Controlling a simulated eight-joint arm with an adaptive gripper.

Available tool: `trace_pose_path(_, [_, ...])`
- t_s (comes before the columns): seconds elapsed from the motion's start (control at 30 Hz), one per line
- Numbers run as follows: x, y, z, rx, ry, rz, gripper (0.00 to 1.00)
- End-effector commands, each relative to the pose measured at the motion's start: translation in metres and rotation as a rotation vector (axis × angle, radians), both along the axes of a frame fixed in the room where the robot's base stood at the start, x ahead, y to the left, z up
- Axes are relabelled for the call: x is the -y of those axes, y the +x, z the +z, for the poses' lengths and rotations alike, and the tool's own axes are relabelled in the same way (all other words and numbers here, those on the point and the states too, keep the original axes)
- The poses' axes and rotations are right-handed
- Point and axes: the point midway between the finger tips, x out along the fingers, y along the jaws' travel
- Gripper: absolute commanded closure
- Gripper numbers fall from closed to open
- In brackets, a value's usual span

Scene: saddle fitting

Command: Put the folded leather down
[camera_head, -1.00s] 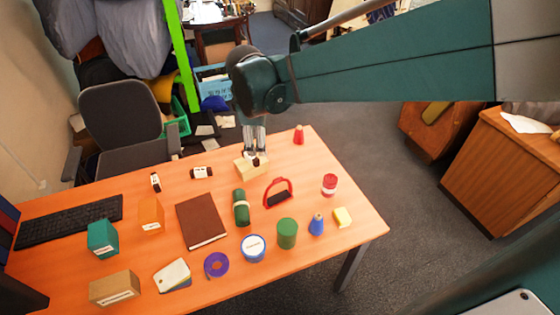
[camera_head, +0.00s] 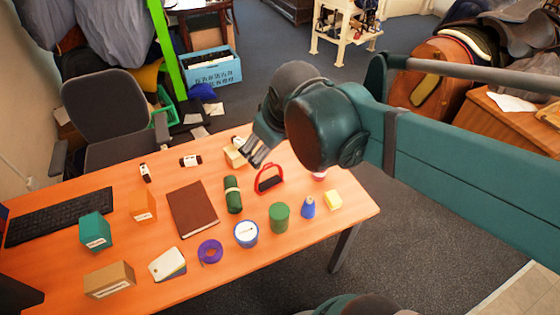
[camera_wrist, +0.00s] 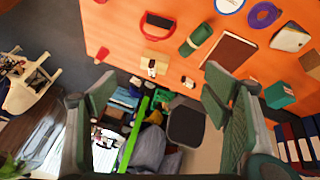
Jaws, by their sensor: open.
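A dark green roll with a pale band (camera_head: 232,194) lies mid-table; it may be the folded leather, but I cannot tell for sure. It also shows in the wrist view (camera_wrist: 195,40). A flat brown book-like piece (camera_head: 193,209) lies left of it, also in the wrist view (camera_wrist: 228,51). My gripper (camera_head: 252,155) is open and empty, tilted above the table's back edge near a pale wooden block (camera_head: 235,157). In the wrist view the fingers (camera_wrist: 158,90) stand wide apart with nothing between them. A small dark, white-labelled item (camera_wrist: 152,67) is at the block.
My arm covers the back right corner.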

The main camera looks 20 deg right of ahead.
Motion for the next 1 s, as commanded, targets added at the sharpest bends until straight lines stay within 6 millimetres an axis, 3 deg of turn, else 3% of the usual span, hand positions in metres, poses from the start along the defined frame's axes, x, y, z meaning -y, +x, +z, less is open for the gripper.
trace_pose_path(0.2, [0.0, -0.033, -0.005, 0.047, 0.105, -0.134, 0.25])
trace_pose_path(0.43, [-0.001, -0.057, -0.011, 0.088, 0.202, -0.25, 0.25])
trace_pose_path(1.0, [-0.001, -0.067, -0.014, 0.104, 0.246, -0.303, 0.25])
